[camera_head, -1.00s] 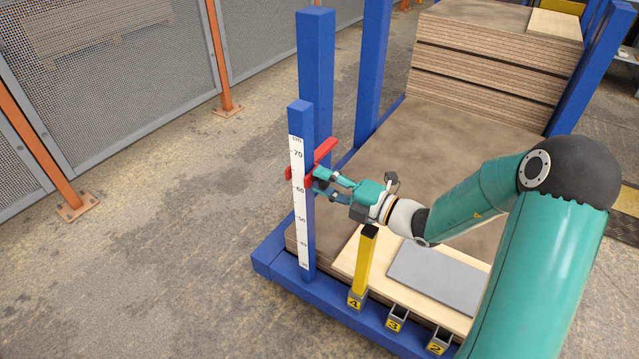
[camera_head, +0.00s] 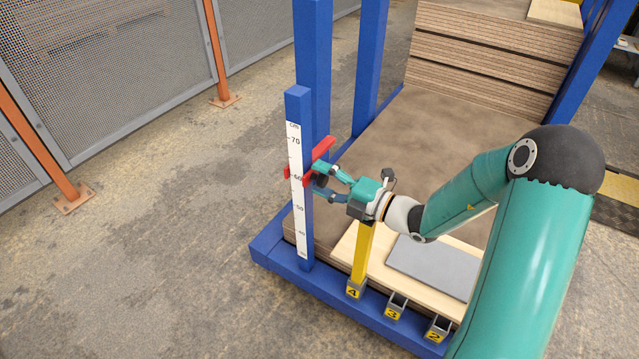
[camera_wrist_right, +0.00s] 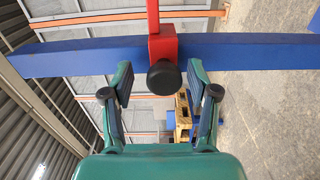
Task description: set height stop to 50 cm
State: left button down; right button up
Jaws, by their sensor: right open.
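The height stop is a red slider (camera_head: 324,148) on a blue post (camera_head: 299,93) with a white centimetre scale (camera_head: 295,215). Its red part crosses the scale just above the 60 mark. In the right wrist view its red block (camera_wrist_right: 163,44) carries a round black knob (camera_wrist_right: 164,78). My right gripper (camera_head: 322,180) is at the stop, with its fingers open on either side of the knob. The right wrist view shows gaps between both fingers (camera_wrist_right: 160,84) and the knob. My left gripper is not in view.
A yellow post (camera_head: 361,255) stands in the socket marked 4 under my right wrist. A grey plate (camera_head: 435,267) lies on a pale board (camera_head: 352,247). Stacked boards (camera_head: 490,50) and blue uprights (camera_head: 370,65) stand behind. A mesh fence (camera_head: 110,85) is at left, with open floor before it.

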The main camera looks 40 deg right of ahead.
aim_at(307, 137)
notch_tip(307, 137, up, 10)
jog(key=shift+f, duration=0.1)
dwell(0.4)
jog(key=p+v, duration=0.7)
jog(key=v, duration=1.2)
jog(key=shift+s, duration=0.2)
dwell(1.1)
jog(key=shift+f, duration=0.15)
